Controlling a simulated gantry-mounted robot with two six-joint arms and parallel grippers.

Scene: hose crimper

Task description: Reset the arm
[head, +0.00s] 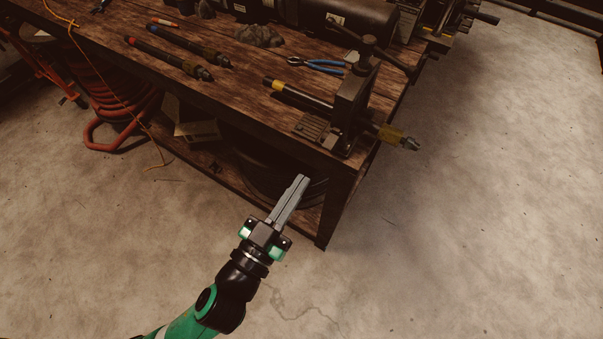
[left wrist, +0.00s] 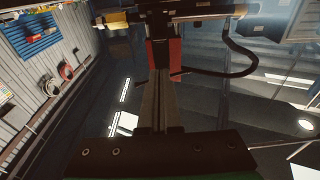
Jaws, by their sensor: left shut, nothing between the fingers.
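My left gripper (head: 289,200) is shut and empty. It is in front of the workbench (head: 222,62), over the bench's front edge area in the head view, apart from the things on the top. In the left wrist view the closed fingers (left wrist: 158,100) point up the picture. The vise (head: 352,105) at the bench's right corner has a dark hose with a yellow band (head: 285,92) through it, and its brass-coloured end fitting (head: 398,137) sticks out to the right. My right gripper is not in view.
Two dark hoses (head: 155,57) (head: 190,45) lie at the bench's left. Blue-handled pliers (head: 318,66) lie near the vise. A large dark cylindrical machine (head: 335,20) stands at the back. Orange coiled hose (head: 112,105) hangs at the left. The concrete floor (head: 480,220) is clear at the right.

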